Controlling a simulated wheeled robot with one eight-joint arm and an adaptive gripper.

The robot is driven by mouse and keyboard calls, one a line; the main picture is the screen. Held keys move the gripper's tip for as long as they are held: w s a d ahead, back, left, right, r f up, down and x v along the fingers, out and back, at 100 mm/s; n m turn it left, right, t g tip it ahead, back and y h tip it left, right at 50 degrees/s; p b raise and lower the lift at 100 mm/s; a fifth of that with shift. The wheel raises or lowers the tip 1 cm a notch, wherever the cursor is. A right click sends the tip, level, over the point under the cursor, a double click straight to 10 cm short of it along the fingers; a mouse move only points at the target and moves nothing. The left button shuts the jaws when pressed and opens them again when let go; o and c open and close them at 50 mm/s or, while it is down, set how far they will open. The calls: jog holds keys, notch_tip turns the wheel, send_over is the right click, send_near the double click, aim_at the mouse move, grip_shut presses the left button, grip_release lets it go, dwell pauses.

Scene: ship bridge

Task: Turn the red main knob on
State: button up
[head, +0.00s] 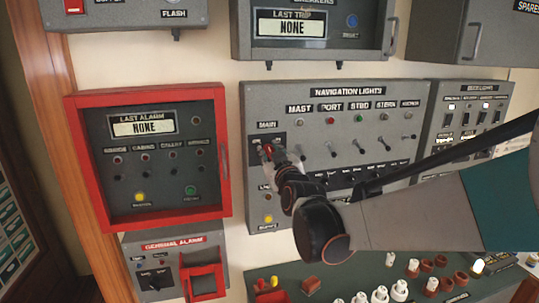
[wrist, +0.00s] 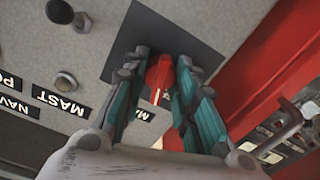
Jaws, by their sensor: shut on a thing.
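The red main knob (wrist: 160,76) sits on a dark plate (wrist: 190,42) on the grey navigation lights panel. In the wrist view my gripper (wrist: 164,72) has one finger on each side of the knob and is shut on it. In the head view my gripper (head: 272,155) reaches the left side of the navigation lights panel (head: 365,97), below the MAIN label. Only a bit of red knob (head: 267,149) shows there. The fingers hide much of the knob and its position marks.
A red-framed alarm box (head: 224,150) hangs close to the left of the panel. Toggle switches (head: 332,152) stick out to the right of the knob. A general alarm box (head: 160,262) is below left. A bench (head: 340,275) with bulbs and small red parts lies below.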

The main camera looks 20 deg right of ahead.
jog(key=m+b, duration=0.1)
jog(key=m, duration=0.5)
jog(key=shift+s+m, duration=0.15)
jog(key=shift+m, duration=0.15)
jog(key=m, duration=0.5)
jog(key=shift+m, duration=0.3)
jog(key=shift+b, duration=0.3)
jog(key=o, duration=1.1)
jog(key=s, duration=1.2)
jog(key=shift+f, duration=0.1)
